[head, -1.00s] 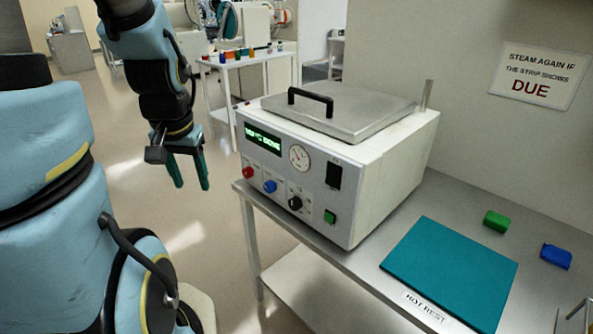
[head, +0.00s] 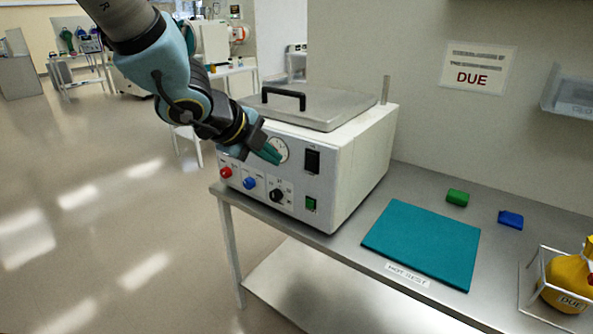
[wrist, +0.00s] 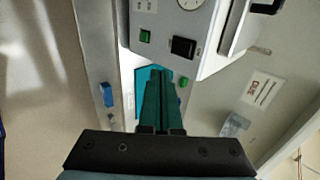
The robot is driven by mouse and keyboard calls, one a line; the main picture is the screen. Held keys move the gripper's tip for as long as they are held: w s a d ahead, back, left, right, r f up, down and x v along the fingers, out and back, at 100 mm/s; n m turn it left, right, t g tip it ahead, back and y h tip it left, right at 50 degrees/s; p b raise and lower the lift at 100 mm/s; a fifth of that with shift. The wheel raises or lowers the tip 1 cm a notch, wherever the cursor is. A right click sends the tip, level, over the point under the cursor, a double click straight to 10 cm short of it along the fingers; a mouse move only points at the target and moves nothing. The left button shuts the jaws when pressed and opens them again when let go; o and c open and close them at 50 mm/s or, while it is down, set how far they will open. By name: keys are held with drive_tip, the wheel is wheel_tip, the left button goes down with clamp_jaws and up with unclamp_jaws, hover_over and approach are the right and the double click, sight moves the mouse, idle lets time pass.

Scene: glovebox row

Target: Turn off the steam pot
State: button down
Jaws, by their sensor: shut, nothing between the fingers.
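The steam pot (head: 365,155) is a white box with a flat metal lid and black handle, standing on the metal bench. Its front panel has a red knob (head: 226,172), a blue knob (head: 249,182), a black dial (head: 276,196), a green button (head: 311,204), a black switch (head: 312,161) and a round gauge (head: 279,149). My gripper (head: 275,154) is shut and empty, in front of the panel by the gauge. My arm hides the display. In the wrist view the green button (wrist: 145,36) and black switch (wrist: 184,47) show beyond the shut fingers; contact is not visible.
A teal mat (head: 422,244) lies right of the pot. Green (head: 457,198) and blue (head: 510,219) blocks lie behind it. A wire basket (head: 527,293) holding a yellow bottle-like object (head: 570,280) stands at the right. A wall sign (head: 478,68) reads DUE. Floor left is open.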

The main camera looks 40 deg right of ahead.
drive_tip(key=b, duration=0.3)
approach(310, 170)
wheel_tip(310, 170, down, 5)
drive_tip(key=d, duration=0.3)
drive_tip(key=shift+w+d+p, duration=0.35)
drive_tip(key=shift+w+d, duration=0.2)
drive_tip(key=shift+d, duration=0.1)
drive_tip(key=f+b, duration=0.1)
drive_tip(key=b, duration=0.2)
drive_tip(key=shift+d, duration=0.15)
drive_tip(key=shift+r, duration=0.55)
